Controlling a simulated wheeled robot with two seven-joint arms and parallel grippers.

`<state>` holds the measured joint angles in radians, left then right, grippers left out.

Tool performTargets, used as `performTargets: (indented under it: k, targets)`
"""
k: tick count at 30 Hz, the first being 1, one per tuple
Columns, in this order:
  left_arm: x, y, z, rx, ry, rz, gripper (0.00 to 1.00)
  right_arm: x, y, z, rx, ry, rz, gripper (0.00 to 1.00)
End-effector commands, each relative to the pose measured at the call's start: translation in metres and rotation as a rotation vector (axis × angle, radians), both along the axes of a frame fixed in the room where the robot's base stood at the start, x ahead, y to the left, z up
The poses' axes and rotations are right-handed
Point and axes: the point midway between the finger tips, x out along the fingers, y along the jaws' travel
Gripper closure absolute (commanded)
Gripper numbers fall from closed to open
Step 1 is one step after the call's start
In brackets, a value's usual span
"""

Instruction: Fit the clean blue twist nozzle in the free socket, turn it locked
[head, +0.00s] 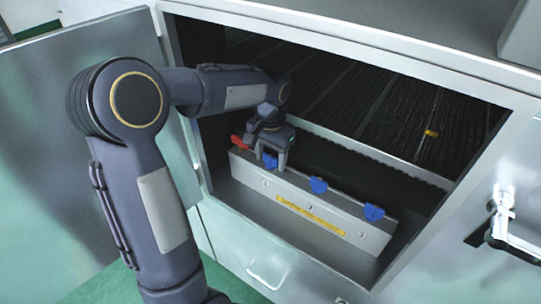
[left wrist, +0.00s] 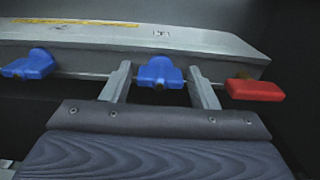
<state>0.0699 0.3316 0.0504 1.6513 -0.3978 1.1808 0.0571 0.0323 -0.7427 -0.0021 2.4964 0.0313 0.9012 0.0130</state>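A blue twist nozzle (left wrist: 160,71) sits at the grey manifold bar (left wrist: 225,57) between my left gripper's fingers; in the head view it shows low beside the gripper (head: 270,160). My left gripper (left wrist: 160,85) is open, with one finger on each side of this nozzle and a small gap visible to each. I cannot tell whether the nozzle is seated or locked. Two more blue nozzles are on the bar in the head view, one in the middle (head: 318,185) and one at the right end (head: 373,212). I see no empty socket. My right gripper is not in view.
A red piece (head: 238,142) is at the bar's left end, close to the gripper; it also shows in the left wrist view (left wrist: 255,90). The cabinet opening's frame (head: 440,220) surrounds the arm. A small yellow piece (head: 431,133) lies on the dark slats behind.

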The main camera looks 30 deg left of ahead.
Motion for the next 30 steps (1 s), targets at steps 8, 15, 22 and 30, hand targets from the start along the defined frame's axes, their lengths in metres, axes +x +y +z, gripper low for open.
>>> performTargets:
  k: [8,15,22,30]
  targets:
    - [0.0,0.0,0.0,0.0,0.0,0.001,0.33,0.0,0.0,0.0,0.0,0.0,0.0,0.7]
    - [0.001,0.0,0.015,0.0,-0.004,0.001,0.33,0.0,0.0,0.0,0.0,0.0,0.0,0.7]
    - [0.001,0.0,0.055,0.0,-0.004,0.001,0.33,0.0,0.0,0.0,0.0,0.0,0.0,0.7]
    - [0.0,0.0,0.078,0.0,-0.001,0.001,0.33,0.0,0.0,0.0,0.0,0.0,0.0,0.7]
